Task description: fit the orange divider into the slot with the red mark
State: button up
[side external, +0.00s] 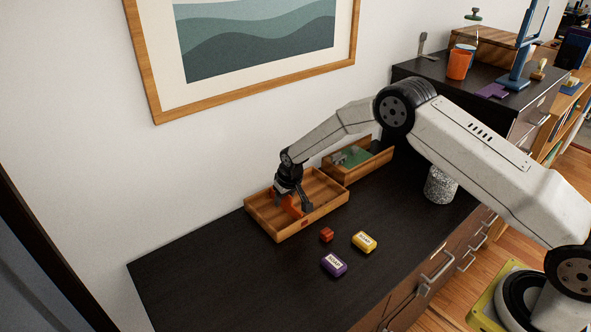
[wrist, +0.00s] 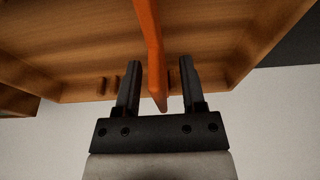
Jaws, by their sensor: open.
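The orange divider (side external: 290,206) stands in the wooden tray (side external: 262,221) on the dark desk. It also shows in the wrist view (wrist: 150,40) as a thin upright panel running away from me. My gripper (side external: 294,201) is down at the tray. In the wrist view my gripper (wrist: 160,72) is open, with one finger on each side of the divider's near end and gaps visible on both sides. A small reddish mark (side external: 304,223) shows on the tray's near wall. Small wooden slot ribs (wrist: 109,86) show left of the gripper. I cannot tell whether the divider sits in a slot.
A small orange-red block (side external: 326,234), a yellow box (side external: 364,241) and a purple box (side external: 334,264) lie in front of the tray. A second wooden box (side external: 345,174) with green inside stands behind right. The desk's left front is clear.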

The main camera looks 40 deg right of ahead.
jog(key=shift+v, duration=3.85)
jog(key=shift+s+d+r, duration=0.1)
jog(key=shift+s+r, duration=0.25)
jog(key=s+d+r, duration=0.1)
jog(key=s+r, duration=0.2)
jog(key=s, duration=0.7)
jog(key=s+d+r, duration=0.1)
jog(key=s+r, duration=0.2)
jog(key=s, duration=0.7)
jog(key=s+d+r, duration=0.1)
jog(key=s+r, duration=0.3)
jog(key=s, duration=0.6)
jog(key=shift+g, duration=0.3)
